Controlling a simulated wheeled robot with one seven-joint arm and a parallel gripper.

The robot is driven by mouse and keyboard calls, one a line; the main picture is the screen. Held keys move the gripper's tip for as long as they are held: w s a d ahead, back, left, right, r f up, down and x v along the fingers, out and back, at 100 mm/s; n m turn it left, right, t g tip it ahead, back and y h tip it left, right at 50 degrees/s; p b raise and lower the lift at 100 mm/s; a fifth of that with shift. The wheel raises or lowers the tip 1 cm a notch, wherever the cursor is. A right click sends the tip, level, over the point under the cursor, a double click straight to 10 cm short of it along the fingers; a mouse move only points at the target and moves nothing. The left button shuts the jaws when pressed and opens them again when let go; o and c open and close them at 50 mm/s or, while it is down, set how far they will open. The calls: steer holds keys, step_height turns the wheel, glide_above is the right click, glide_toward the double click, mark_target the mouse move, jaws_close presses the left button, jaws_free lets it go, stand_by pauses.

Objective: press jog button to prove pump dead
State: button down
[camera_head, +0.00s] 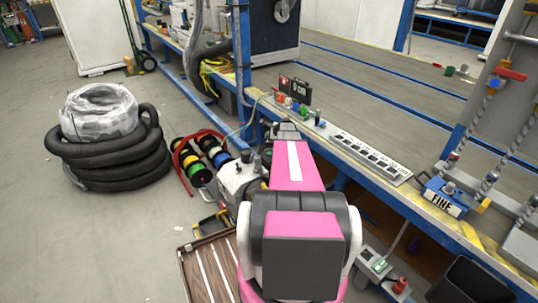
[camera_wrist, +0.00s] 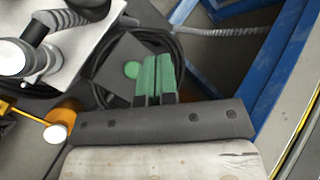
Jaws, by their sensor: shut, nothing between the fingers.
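My gripper (camera_wrist: 157,60) shows in the wrist view with its two green fingers side by side, shut and empty. A round green button (camera_wrist: 131,70) sits on a dark grey box (camera_wrist: 118,52) just left of the fingertips. I cannot tell whether the fingers touch the box or are above it. A grey machine that looks like the pump (camera_head: 238,180) stands on the floor beside the bench in the head view. Part of a pale metal body with round fittings (camera_wrist: 70,50) shows at the upper left in the wrist view. My arm hides my gripper in the head view.
The blue-framed bench (camera_head: 340,85) runs along the right, with a power strip (camera_head: 368,153) on its edge. Cable reels (camera_head: 197,160) and black coiled hose (camera_head: 110,165) lie on the floor at left. A black cable (camera_wrist: 178,75) loops around the box. Floor at lower left is clear.

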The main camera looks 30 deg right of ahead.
mark_target(269, 154)
steer(key=shift+f, duration=0.1)
steer(key=shift+f, duration=4.3)
steer(key=shift+f, duration=0.15)
steer(key=shift+f, duration=0.25)
steer(key=shift+f, duration=0.5)
steer(key=shift+r, duration=0.9)
steer(key=shift+r, duration=0.15)
